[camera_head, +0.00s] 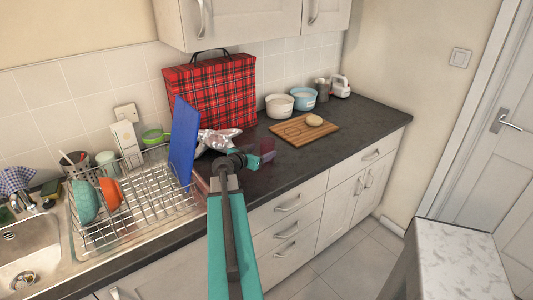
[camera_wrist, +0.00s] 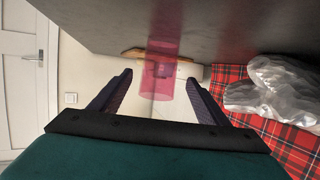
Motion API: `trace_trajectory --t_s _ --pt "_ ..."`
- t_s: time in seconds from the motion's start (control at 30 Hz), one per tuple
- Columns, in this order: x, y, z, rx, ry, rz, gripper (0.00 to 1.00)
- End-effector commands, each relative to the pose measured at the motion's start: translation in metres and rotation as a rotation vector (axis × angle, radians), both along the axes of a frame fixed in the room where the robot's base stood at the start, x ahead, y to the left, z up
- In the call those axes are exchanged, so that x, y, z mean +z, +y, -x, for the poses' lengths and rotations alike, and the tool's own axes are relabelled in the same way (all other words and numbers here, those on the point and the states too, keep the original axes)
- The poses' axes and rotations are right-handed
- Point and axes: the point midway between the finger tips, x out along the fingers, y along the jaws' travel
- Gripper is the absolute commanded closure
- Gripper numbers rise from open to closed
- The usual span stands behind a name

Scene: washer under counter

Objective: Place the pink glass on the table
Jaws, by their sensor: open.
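The pink glass (camera_wrist: 158,62) is see-through and stands on the dark counter, which shows upside down in the wrist view. My gripper (camera_wrist: 159,80) is open, with one finger on each side of the glass in that view. I cannot tell whether either finger touches it. In the head view the glass (camera_head: 267,145) is small and partly hidden by my gripper (camera_head: 253,157). A marble-topped table (camera_head: 455,262) stands at the lower right, and the part of its top in view is bare.
Close to my gripper are a blue board (camera_head: 184,140) in the dish rack (camera_head: 150,195) and a crumpled silver bag (camera_head: 217,138). A red plaid bag (camera_head: 215,88) stands behind. A wooden board (camera_head: 303,130) lies to the right. Floor shows between counter and table.

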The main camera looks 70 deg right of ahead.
Motion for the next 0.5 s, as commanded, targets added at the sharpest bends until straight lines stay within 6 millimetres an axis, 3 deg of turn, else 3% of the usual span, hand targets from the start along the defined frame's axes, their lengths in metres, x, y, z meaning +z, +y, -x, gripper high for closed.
trace_trajectory --t_s 0.27,0.5 --pt "0.0 -0.002 0.0 0.0 0.0 0.0 0.31" --pt "-0.003 -0.017 0.003 -0.001 0.001 -0.002 0.31"
